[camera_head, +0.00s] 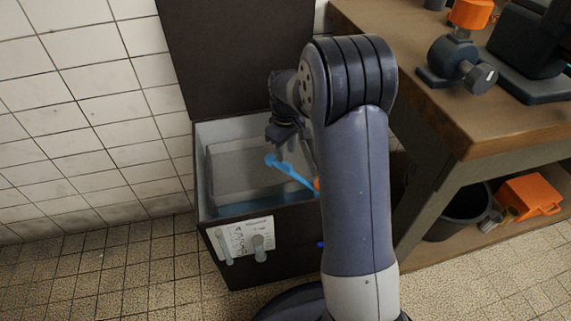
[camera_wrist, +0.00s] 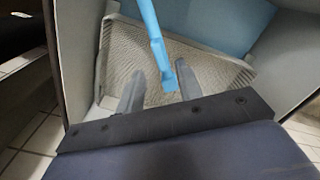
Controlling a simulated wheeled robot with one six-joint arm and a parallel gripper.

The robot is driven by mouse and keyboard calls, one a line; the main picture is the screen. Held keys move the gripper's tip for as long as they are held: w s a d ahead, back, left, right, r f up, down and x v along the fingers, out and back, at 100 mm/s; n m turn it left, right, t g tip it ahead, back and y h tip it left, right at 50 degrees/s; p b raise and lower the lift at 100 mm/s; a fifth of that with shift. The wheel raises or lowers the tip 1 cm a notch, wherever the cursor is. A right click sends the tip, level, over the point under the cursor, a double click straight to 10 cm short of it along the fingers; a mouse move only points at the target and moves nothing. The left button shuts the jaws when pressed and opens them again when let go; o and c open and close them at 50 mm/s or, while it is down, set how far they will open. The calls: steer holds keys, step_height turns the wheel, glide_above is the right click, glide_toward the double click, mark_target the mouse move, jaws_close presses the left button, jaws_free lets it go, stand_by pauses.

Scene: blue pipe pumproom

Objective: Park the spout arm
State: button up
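The spout arm is a thin light-blue bar (camera_head: 291,172) in an open parts-washer tub (camera_head: 212,135). It slants up and left from the tub's front right side to a wider blue end. My gripper (camera_head: 281,146) reaches down over the tub, close to that end. In the wrist view the blue arm (camera_wrist: 154,42) runs down from the top edge, and its end lies between the two grey fingers of my gripper (camera_wrist: 160,88). The fingers are apart, with a gap visible on each side of it. The arm's base is mostly hidden behind my arm.
The washer's dark lid (camera_head: 240,55) stands open behind. A grey sloped mesh panel (camera_wrist: 115,55) lies inside the tub. A wooden workbench (camera_head: 430,105) with a vise stands at right, a black bucket (camera_head: 462,215) below.

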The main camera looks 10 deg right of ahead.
mark_target(286, 163)
step_height(286, 163, down, 5)
steer(key=shift+f+b, duration=0.1)
steer(key=shift+b, duration=0.6)
jaws_close()
